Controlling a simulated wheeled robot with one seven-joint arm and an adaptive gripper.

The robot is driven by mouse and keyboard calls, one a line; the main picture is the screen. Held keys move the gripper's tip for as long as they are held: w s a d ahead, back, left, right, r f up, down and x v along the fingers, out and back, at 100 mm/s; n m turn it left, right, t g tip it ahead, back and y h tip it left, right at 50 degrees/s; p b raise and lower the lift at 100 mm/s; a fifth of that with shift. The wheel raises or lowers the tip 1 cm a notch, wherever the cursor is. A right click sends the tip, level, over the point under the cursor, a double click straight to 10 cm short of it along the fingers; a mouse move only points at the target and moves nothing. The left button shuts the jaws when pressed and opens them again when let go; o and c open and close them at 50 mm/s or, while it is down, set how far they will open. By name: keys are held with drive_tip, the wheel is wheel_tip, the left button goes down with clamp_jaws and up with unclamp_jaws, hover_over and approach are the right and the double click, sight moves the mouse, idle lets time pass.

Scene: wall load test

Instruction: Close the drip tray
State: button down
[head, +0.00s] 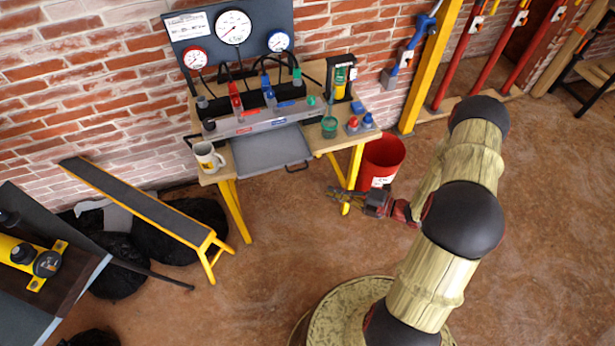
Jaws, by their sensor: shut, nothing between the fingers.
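The drip tray (270,149) is a flat grey tray at the front of the small workbench (212,176). It sits pulled out from under the grey valve manifold (258,120), with its inside showing. A dark handle (297,168) is on its front edge, toward the right. My gripper (340,199) is shut and empty. It is to the right of and below the tray handle in the picture, near the bench's right front yellow leg, and apart from the tray. The small size of the fingers hides finer detail.
A mug (208,157) stands left of the tray, and a green cup (329,127) right of it. A gauge panel (232,40) rises behind. A red bucket (381,161) stands beyond my gripper. A yellow-legged bench (140,199) is at left. Floor in front is clear.

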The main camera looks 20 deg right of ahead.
sight(293, 149)
drive_tip(key=w+d+b+x, duration=0.2)
drive_tip(key=b+x, duration=0.1)
drive_tip(key=x, duration=1)
drive_tip(key=shift+f, duration=0.15)
drive_tip(key=w+b, duration=0.1)
drive_tip(key=w, duration=1.3)
drive_tip(key=shift+w, duration=0.4)
drive_tip(key=shift+d, duration=0.1)
